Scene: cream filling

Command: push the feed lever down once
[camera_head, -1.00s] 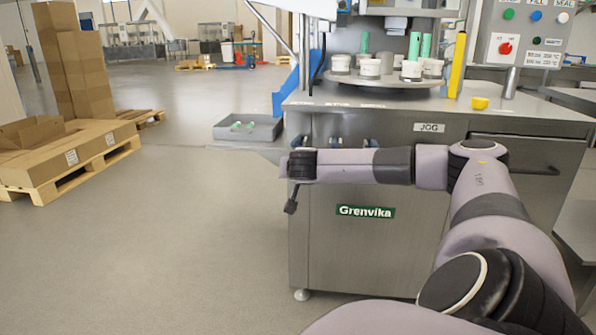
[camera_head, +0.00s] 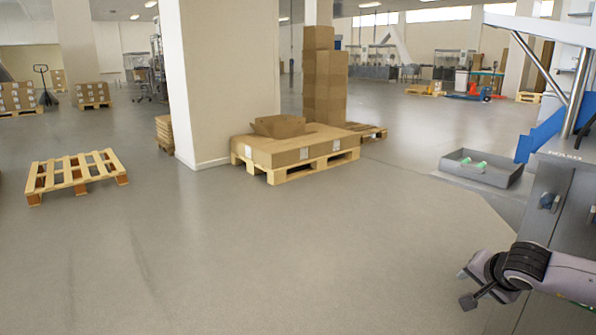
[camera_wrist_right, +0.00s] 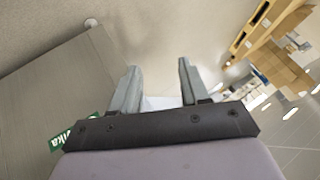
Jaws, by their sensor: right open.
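My right gripper (camera_head: 466,287) is at the lower right of the head view, at the end of my arm in front of the machine (camera_head: 548,225). In the right wrist view its two fingers (camera_wrist_right: 157,78) stand apart with nothing between them. I cannot identify the feed lever for certain in either view. Dark blue-grey knobs (camera_head: 548,202) show on the machine's front at the right edge of the head view, above the gripper and apart from it. The rest of the machine is cut off. My left gripper is not in view.
A grey tray (camera_head: 455,166) holding green-topped items sits left of the machine, near a blue chute (camera_head: 540,136). Pallets with cartons (camera_head: 290,150), an empty pallet (camera_head: 75,172) and a pillar (camera_head: 222,80) stand farther left. The floor in front is clear.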

